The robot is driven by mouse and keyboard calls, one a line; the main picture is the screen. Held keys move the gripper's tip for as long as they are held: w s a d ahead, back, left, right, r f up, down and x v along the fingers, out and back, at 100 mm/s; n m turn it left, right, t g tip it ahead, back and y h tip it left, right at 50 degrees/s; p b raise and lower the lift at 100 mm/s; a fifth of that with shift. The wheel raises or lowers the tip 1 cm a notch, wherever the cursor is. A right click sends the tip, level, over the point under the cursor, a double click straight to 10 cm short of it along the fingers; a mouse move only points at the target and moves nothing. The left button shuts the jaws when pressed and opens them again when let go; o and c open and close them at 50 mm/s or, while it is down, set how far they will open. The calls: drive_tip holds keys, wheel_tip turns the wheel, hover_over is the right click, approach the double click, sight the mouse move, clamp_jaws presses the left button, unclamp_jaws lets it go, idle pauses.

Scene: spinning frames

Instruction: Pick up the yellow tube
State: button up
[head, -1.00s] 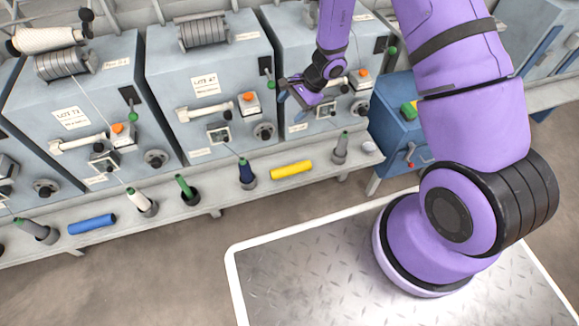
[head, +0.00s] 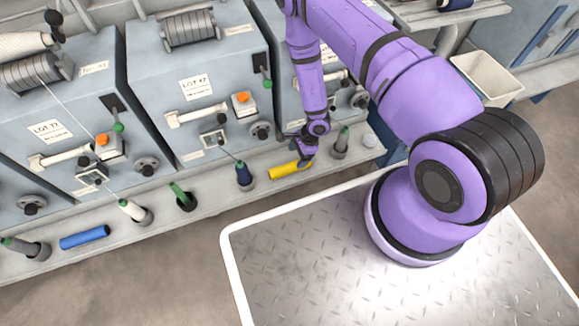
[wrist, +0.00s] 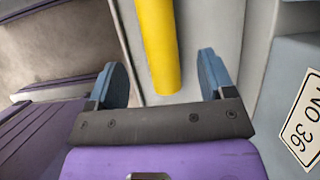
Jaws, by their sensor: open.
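The yellow tube (head: 288,170) lies on the grey ledge in front of the machines, in the middle of the head view. My gripper (head: 305,158) is at the tube's right end. In the wrist view the yellow tube (wrist: 159,45) runs from the top edge down to between my open fingers (wrist: 163,80). Both blue finger pads stand apart from it, with a gap on each side. The tube's far end is cut off by the wrist view's edge.
On the ledge (head: 225,192), a dark blue bobbin (head: 244,176) stands left of the tube and a grey one (head: 341,143) right of it. A blue tube (head: 84,237) lies far left. Grey machines (head: 197,85) stand behind the ledge. A white bin (head: 486,78) is at the right.

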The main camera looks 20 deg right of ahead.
sight(292, 164)
drive_tip(key=shift+x, duration=3.7)
drive_tip(key=c, duration=1)
